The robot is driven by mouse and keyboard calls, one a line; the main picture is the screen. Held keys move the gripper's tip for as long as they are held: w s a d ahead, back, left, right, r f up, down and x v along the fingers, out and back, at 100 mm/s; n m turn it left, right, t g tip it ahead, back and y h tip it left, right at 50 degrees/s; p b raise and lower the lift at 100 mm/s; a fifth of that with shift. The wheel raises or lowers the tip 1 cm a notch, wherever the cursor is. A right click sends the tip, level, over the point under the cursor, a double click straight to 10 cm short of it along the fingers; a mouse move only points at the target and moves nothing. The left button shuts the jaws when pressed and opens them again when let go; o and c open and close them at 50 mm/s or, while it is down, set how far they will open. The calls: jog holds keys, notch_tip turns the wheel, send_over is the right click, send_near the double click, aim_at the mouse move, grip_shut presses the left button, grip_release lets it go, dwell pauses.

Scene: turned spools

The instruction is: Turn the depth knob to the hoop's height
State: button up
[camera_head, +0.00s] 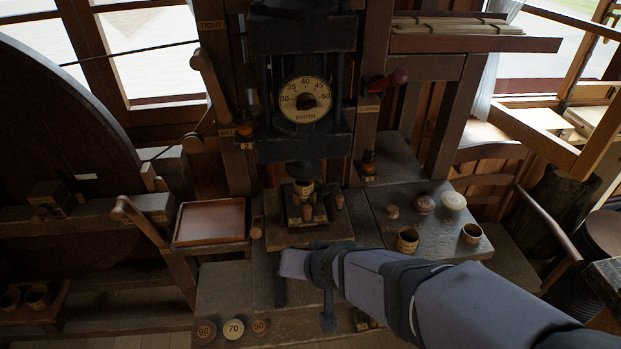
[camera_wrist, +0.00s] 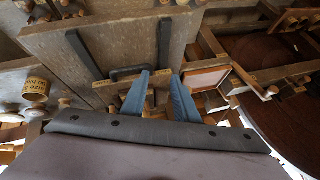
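The round cream depth dial (camera_head: 296,115) is on the dark press, marked 30 to 50 above the word DEPTH. Its dark knob (camera_head: 307,102) sits at the centre; the exact setting is too small to read. Two hoop-like wooden rings (camera_head: 407,240) (camera_head: 472,234) stand on the right bench; a labelled ring (camera_wrist: 36,89) shows in the wrist view. I cannot tell which is the task's hoop. My gripper (camera_wrist: 159,78) has its two blue fingers apart with nothing visible between them. In the head view my arm's end is low, in front of the press and well below the dial.
A brown tray (camera_head: 210,241) lies left of the press. A red-tipped lever (camera_head: 387,83) sticks out right of the dial, and a wooden lever (camera_head: 208,75) stands left. Discs marked 90, 70 and 50 (camera_head: 233,328) lie at the front. A large dark wheel (camera_head: 50,160) fills the left.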

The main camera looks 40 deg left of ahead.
jog(key=w+a+r+m+t+y, duration=0.35)
jog(key=w+a+r, duration=0.3)
jog(key=r, duration=0.35)
jog(key=m+t+y, duration=0.3)
jog(key=m+t, duration=0.3)
jog(key=m, duration=0.4)
send_near(307, 107)
jog(key=shift+w+a, duration=0.25)
jog(key=shift+a, duration=0.15)
jog(key=p+x, duration=0.4)
jog(key=x, duration=0.1)
jog(key=shift+w+a+r, duration=0.1)
jog(key=shift+w+a, duration=0.1)
jog(key=shift+w, duration=0.1)
jog(key=shift+p+x, duration=0.45)
jog(key=shift+x, duration=0.4)
grip_shut()
